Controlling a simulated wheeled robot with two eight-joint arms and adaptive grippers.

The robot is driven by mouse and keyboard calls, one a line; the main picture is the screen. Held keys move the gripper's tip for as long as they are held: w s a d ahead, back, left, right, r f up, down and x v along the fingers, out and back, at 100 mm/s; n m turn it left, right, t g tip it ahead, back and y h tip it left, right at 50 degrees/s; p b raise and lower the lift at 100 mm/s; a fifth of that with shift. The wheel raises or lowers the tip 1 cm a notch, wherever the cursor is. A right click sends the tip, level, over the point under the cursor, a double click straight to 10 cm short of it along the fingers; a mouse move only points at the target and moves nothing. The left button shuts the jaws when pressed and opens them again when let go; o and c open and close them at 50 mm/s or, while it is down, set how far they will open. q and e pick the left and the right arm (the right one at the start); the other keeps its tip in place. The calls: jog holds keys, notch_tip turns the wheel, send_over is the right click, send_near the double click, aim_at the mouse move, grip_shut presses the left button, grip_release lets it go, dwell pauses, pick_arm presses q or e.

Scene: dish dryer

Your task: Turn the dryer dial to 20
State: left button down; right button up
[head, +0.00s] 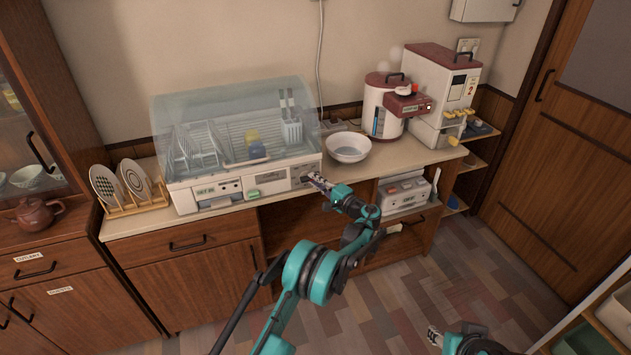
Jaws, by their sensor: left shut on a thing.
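The dish dryer (225,188) stands on the counter, with a clear domed cover over its racks and a white front panel. The dial is at the right end of this panel and is mostly hidden by my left gripper (317,180). The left gripper reaches the panel from the front right and is shut on the dial. The number that the dial points to is too small to read. My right gripper (434,335) is low at the bottom edge, well away from the dryer; its finger opening is unclear.
Plates stand in a wooden rack (136,208) left of the dryer. A white bowl (348,147) is on the counter to its right, beside a red-lidded cooker (383,105) and a tall dispenser (440,90). A white appliance (404,190) sits on a lower shelf. The floor in front is clear.

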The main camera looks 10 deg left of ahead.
pick_arm(q)
jog(key=c, duration=1.6)
grip_release()
jog(key=shift+o, duration=0.2)
jog(key=shift+d, duration=0.1)
jog(key=v, duration=1.2)
jog(key=shift+f, duration=0.1)
